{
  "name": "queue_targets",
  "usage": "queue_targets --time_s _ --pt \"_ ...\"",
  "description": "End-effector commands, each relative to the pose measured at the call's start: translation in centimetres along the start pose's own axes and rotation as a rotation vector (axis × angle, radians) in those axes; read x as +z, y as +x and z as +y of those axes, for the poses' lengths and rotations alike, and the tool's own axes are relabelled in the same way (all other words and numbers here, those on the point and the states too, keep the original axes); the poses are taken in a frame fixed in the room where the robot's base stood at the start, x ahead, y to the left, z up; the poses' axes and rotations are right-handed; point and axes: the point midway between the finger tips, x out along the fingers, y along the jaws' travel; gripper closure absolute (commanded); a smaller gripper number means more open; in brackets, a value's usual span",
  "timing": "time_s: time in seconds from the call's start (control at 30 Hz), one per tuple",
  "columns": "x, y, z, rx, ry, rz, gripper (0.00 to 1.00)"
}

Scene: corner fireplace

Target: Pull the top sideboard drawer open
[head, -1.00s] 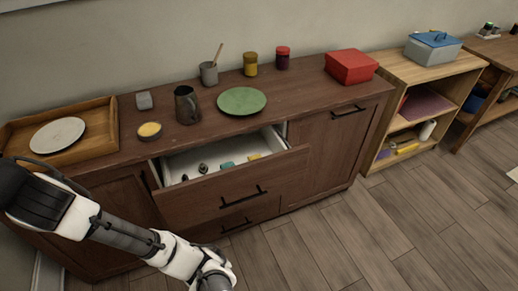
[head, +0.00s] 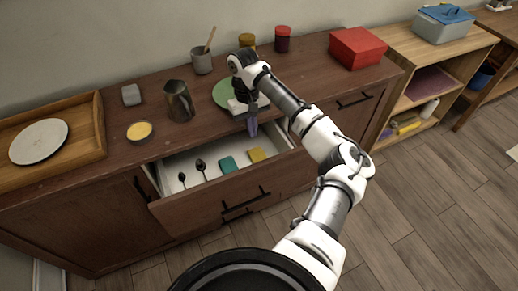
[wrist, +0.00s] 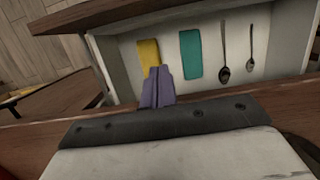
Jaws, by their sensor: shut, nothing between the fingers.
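The top sideboard drawer (head: 207,207) stands open, pulled well out from the brown wooden sideboard (head: 112,178). Its dark bar handle (head: 245,200) is on the front face, with nothing gripping it. Inside lie two dark spoons (head: 201,168), a teal item (head: 228,164) and a yellow item (head: 257,155). My gripper (head: 252,126) points down over the back right of the drawer, shut and empty. In the wrist view its purple fingers (wrist: 157,88) are together in front of the drawer interior, overlapping the yellow item (wrist: 149,55). I cannot tell their exact height above the drawer floor.
On the sideboard top are a wooden tray with a plate (head: 38,141), a yellow-topped dish (head: 140,131), a metal pitcher (head: 179,101), a green plate (head: 222,94) partly behind my arm, jars and a red box (head: 357,48). Wooden shelves (head: 428,85) stand to the right. Floor in front is clear.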

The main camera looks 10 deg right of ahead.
Motion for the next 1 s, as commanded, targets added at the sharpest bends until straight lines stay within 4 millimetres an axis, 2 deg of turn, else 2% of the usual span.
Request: queue_targets --time_s 0.1,0.27,0.67,0.8,1.0 --pt "0.8 0.3 0.9 -0.001 0.018 -0.028 1.00" --pt "0.8 2.1 0.9 -0.004 0.019 -0.031 1.00" --pt "1.1 10.1 0.8 -0.001 0.018 -0.029 1.00" --pt "3.2 10.3 0.9 -0.001 0.018 -0.027 1.00" --pt "4.7 10.8 0.8 -0.001 0.018 -0.026 1.00"
